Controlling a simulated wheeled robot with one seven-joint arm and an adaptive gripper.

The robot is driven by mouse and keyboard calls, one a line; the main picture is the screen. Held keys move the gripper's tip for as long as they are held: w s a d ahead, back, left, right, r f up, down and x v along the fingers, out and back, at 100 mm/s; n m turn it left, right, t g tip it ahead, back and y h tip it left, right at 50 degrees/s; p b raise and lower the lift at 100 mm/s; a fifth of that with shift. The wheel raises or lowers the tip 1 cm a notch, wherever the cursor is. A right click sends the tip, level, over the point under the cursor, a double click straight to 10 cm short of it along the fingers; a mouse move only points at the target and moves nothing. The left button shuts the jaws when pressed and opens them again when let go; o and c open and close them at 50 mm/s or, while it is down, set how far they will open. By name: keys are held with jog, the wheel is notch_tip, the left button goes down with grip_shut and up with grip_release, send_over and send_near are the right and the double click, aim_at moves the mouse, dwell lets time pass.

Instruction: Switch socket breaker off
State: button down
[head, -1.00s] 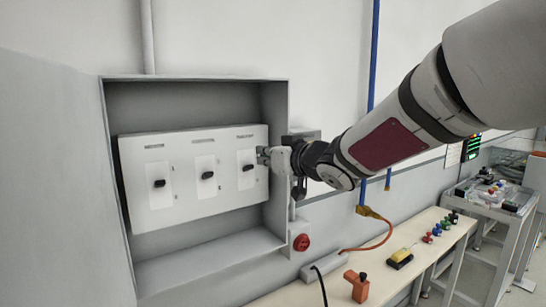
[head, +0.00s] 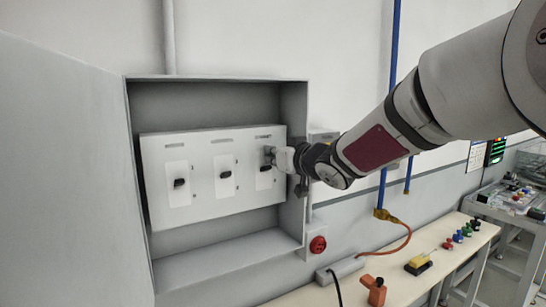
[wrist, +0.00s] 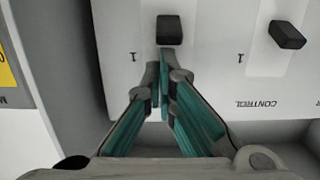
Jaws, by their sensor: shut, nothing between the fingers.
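The open grey breaker box (head: 215,262) holds a white panel (head: 205,205) with three black breaker handles: left (head: 179,183), middle (head: 225,175) and right (head: 264,168). The head view's labels are too small to read, so I cannot tell which is the socket breaker. My gripper (head: 268,155) is shut and empty at the right breaker, slightly above its handle in the picture. In the wrist view my fingertips (wrist: 161,70) point at that black handle (wrist: 170,29); I cannot tell whether they touch. The neighbouring handle (wrist: 288,35) sits above an upside-down "CONTROL" label (wrist: 254,103).
The box's open door (head: 70,170) stands at the left. A red round button (head: 318,245) is on the wall right of the box. Below, a bench (head: 400,285) carries a power strip (head: 340,270), an orange tool (head: 373,290) and a yellow-black item (head: 418,265).

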jog(key=shift+s+d+f+t+y+b, duration=0.25)
jog(key=shift+f+t+y+b, duration=0.45)
jog(key=shift+b, duration=2.45)
jog(key=f+t+y+b, duration=0.1)
jog(key=t+b, duration=0.1)
jog(key=b, duration=0.7)
jog(key=s+f+t+y+b, duration=0.1)
jog(key=t+b, duration=0.1)
jog(key=b, duration=0.6)
jog(key=f+t+y+b, duration=0.1)
jog(key=t+b, duration=0.1)
jog(key=b, duration=0.7)
jog(key=shift+s+d+y+b, duration=0.2)
jog(key=shift+d+y+b, duration=0.1)
jog(key=shift+d+y, duration=0.1)
jog(key=shift+f, duration=0.1)
